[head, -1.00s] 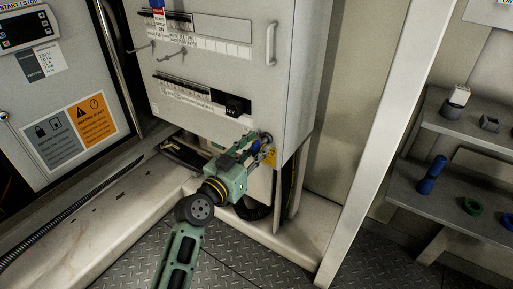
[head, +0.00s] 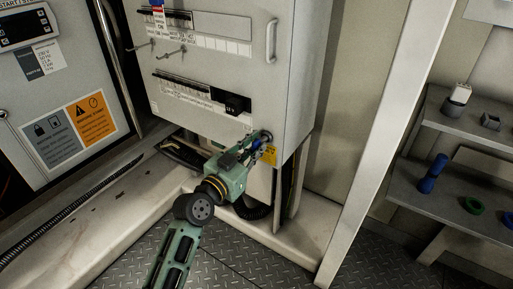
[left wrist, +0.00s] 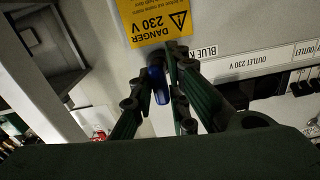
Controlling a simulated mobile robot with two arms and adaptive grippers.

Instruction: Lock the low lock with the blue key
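The blue key (left wrist: 159,86) is at the low lock on the grey cabinet's lower corner. In the left wrist view it sits between my left gripper's fingers, which close around it from both sides. In the head view my left gripper (head: 256,142) reaches to this corner, and only a bit of blue shows by the fingertips. The low lock itself is mostly hidden behind the fingers and key. A label starting "BLUE K" (left wrist: 203,52) is beside it, partly covered by a finger. My right gripper is in neither view.
A yellow "DANGER 230 V" label (left wrist: 155,22) is right beside the lock. The grey cabinet (head: 230,75) has switch rows and a handle.

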